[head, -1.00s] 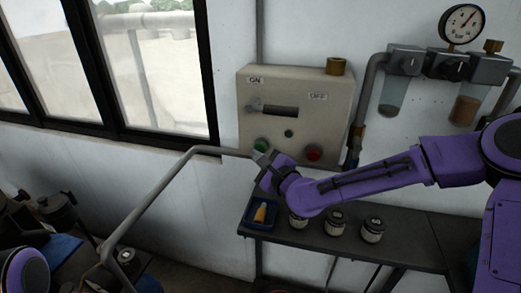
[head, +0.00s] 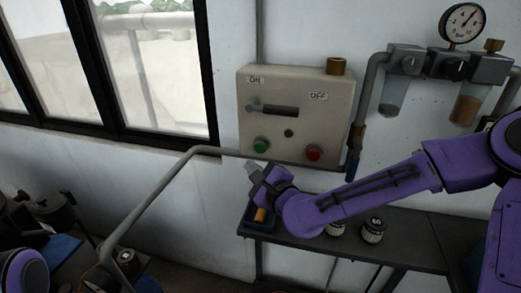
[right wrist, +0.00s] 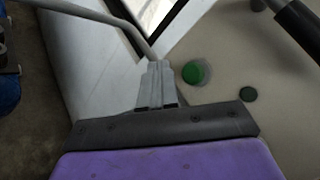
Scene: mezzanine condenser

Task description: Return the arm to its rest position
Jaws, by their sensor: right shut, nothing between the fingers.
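My right arm (head: 375,190) is purple and reaches in from the right across the front of the dark shelf. Its gripper (head: 251,166) is shut and empty, just below the control box and its green button (head: 261,146). In the right wrist view the shut grey fingers (right wrist: 157,70) show close together, with the green button (right wrist: 194,73) to their right and apart from them. A rounded purple part of my left arm (head: 25,272) shows at the lower left; its gripper is not in view.
The control box (head: 295,90) on the wall has a lever and a red button (head: 313,154). A grey rail (head: 160,195) runs left of my gripper. The dark shelf (head: 410,250) holds a blue tray (head: 247,221) and jars (head: 373,231). A gauge (head: 462,22) hangs upper right.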

